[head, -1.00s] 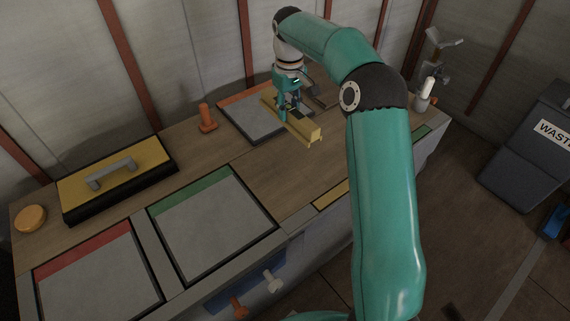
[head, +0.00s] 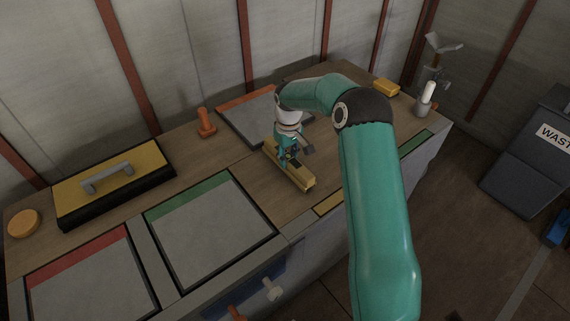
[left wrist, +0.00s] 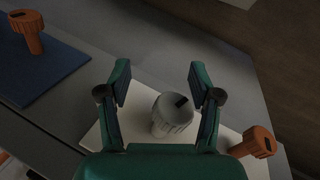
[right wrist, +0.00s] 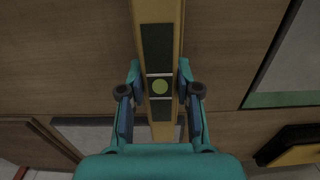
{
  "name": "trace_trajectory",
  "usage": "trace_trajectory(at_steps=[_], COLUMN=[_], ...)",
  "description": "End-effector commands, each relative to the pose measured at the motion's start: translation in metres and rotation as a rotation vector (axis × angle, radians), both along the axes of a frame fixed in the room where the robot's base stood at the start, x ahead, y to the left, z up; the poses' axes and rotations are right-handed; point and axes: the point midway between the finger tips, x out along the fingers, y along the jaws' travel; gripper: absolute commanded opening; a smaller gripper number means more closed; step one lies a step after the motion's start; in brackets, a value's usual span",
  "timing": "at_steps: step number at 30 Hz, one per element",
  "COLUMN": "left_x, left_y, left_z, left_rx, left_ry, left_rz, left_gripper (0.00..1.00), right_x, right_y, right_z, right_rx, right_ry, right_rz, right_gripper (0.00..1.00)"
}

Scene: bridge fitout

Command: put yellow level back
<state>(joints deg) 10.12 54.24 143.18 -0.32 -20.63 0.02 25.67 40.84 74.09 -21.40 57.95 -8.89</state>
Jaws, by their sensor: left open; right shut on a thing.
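The yellow level (head: 303,181) is a long bar over the wooden bench top, right of the green-edged grey panel. My right gripper (head: 288,160) is shut on its middle from above. I cannot tell whether the level touches the wood. In the right wrist view the level (right wrist: 160,42) runs lengthwise between the fingers of the gripper (right wrist: 160,78), with dark panels and a round green vial on its top face. My left gripper (left wrist: 158,82) shows only in its own wrist view. It is open, with a pale grey knob (left wrist: 172,115) between and below its fingers.
A green-edged panel (head: 210,225), a red-edged panel (head: 90,285) and an orange-edged panel (head: 245,118) lie on the bench. A yellow strip (head: 330,201) marks the front edge. A yellow case (head: 135,178), orange peg (head: 206,124) and yellow block (head: 386,88) stand around.

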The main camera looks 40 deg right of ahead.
Motion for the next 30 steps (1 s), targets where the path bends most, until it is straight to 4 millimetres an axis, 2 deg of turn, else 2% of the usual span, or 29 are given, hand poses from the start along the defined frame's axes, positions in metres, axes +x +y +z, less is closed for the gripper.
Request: trace_trajectory(at_steps=[1, 4, 14, 15, 19, 30], left_x=[0.0, 0.0, 0.0, 0.0, 0.0, 0.0], left_y=[0.0, 0.0, 0.0, 0.0, 0.0, 0.0], left_z=[-0.001, -0.001, -0.003, -0.003, -0.003, 0.0], left_rx=[0.0, 0.0, 0.0, 0.0, 0.0, 0.0], left_ry=[0.0, 0.0, 0.0, 0.0, 0.0, 0.0], left_rz=[0.0, 0.0, 0.0, 0.0, 0.0, 0.0], left_gripper=[0.64, 0.64, 0.64, 0.64, 0.64, 0.64], right_x=[0.0, 0.0, 0.001, 0.0, 0.001, 0.001], right_y=[0.0, 0.0, 0.001, 0.001, 0.001, 0.001], right_z=[-0.009, -0.018, -0.021, -0.022, -0.021, -0.017], right_rx=[0.001, 0.0, 0.0, 0.001, 0.001, 0.001], right_ry=[0.002, 0.0, -0.001, 0.0, 0.0, 0.0], right_rz=[0.0, 0.001, 0.001, 0.002, 0.002, 0.002], right_gripper=[0.0, 0.0, 0.0, 0.36, 0.58, 0.58])
